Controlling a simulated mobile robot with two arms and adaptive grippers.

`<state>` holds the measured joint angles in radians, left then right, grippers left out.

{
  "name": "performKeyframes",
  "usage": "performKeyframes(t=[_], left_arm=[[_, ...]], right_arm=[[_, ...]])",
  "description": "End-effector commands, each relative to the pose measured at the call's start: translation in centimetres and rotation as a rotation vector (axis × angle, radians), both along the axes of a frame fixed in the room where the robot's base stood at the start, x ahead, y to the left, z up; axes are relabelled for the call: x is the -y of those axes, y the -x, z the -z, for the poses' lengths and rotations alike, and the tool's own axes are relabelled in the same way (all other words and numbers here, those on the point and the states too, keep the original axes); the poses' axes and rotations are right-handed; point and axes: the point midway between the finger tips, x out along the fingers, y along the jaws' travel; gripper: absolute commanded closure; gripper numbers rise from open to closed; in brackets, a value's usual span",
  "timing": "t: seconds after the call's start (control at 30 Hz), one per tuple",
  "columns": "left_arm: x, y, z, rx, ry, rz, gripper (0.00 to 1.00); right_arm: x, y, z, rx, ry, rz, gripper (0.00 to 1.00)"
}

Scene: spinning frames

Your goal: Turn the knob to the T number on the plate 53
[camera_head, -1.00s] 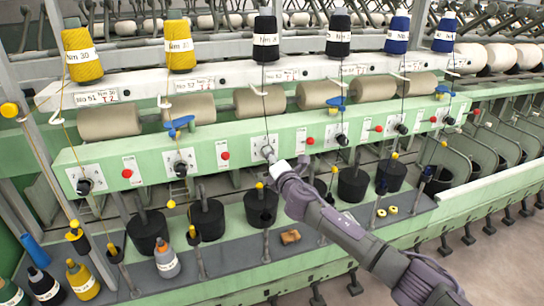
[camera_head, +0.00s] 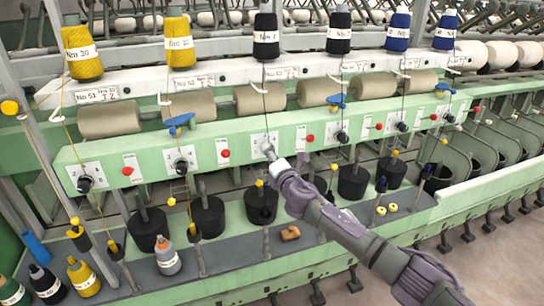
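The plate marked 53 (camera_head: 282,72) is on the white rail below the third spool, a black one. Its T number looks like T2, but the print is small. Below it on the green beam is a white dial plate (camera_head: 258,138). My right gripper (camera_head: 267,148) comes in from the lower right and is at this dial, where its tip covers the knob. I cannot tell whether its fingers are closed on the knob, nor which number the knob points to. My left gripper is not in view.
Similar black knobs on dials, such as the one at left (camera_head: 85,184) and one further right (camera_head: 342,137), line the green beam (camera_head: 200,145). Red buttons (camera_head: 225,153) sit between them. Black cups (camera_head: 261,204) stand below. Yellow threads and a blue lever (camera_head: 179,120) hang at left.

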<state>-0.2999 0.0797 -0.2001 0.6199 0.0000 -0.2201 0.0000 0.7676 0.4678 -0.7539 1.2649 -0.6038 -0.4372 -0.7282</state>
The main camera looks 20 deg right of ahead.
Motion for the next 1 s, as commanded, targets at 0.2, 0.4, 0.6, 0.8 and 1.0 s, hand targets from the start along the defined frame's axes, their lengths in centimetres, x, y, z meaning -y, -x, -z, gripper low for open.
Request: performKeyframes(t=[0.2,0.4,0.6,0.8,1.0], left_arm=[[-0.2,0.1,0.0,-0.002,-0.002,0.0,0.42],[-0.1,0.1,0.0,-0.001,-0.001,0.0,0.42],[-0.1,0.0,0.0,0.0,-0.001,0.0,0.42],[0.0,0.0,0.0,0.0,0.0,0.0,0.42],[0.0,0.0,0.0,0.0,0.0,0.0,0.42]], right_arm=[[0.0,0.5,-0.1,0.002,0.0,0.0,0.42],[0.1,3.2,0.0,0.0,-0.001,-0.002,0.42],[0.3,7.2,0.1,-0.002,0.0,-0.001,0.42],[0.4,10.5,0.1,-0.002,0.0,-0.001,0.42],[0.4,11.9,0.0,0.001,0.0,0.001,0.42]])
